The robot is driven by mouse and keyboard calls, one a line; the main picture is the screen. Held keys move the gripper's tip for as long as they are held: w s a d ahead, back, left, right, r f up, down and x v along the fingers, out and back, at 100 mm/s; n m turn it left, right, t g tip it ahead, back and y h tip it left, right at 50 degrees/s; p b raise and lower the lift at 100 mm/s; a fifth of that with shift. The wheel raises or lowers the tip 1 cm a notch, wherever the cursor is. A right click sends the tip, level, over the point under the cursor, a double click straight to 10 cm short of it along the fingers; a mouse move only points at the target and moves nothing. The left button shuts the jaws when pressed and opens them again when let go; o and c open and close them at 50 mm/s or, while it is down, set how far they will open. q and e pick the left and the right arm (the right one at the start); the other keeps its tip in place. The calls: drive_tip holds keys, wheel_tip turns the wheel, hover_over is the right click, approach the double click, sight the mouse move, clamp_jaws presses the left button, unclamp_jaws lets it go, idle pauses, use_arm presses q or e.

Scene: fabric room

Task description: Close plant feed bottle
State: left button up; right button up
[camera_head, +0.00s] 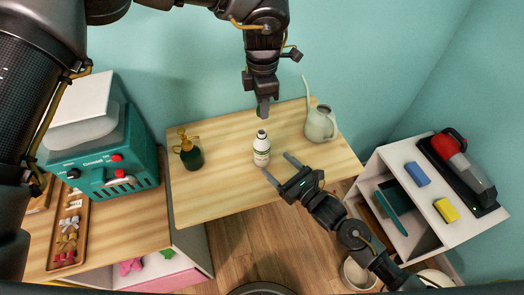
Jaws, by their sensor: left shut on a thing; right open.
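The white plant feed bottle (261,150) with a green-marked label stands upright on the wooden table. My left gripper (263,108) points down above and behind the bottle, apart from it. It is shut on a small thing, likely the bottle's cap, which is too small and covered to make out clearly. My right gripper (279,166) is open, low at the bottle's front right. Its fingers point towards the bottle, one to the right of it and one in front. It does not grip the bottle.
A dark green spray bottle (191,155) stands left on the table (220,195). A pale watering can (320,124) stands at the right. A teal machine (105,170) is at the left. A white shelf (450,229) with blue and yellow blocks is at the right. The table's front left is clear.

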sight(259, 148)
use_arm(q)
drive_tip(key=shift+s, duration=0.1)
use_arm(e)
drive_tip(key=x, duration=1)
drive_tip(key=shift+s+a, duration=0.1)
drive_tip(key=shift+s, duration=0.05)
drive_tip(key=c, duration=1.5)
use_arm(q)
drive_tip(key=shift+f, duration=2.45)
drive_tip(key=shift+f, duration=0.9)
drive_tip(key=shift+f, duration=0.6)
use_arm(e)
clamp_jaws()
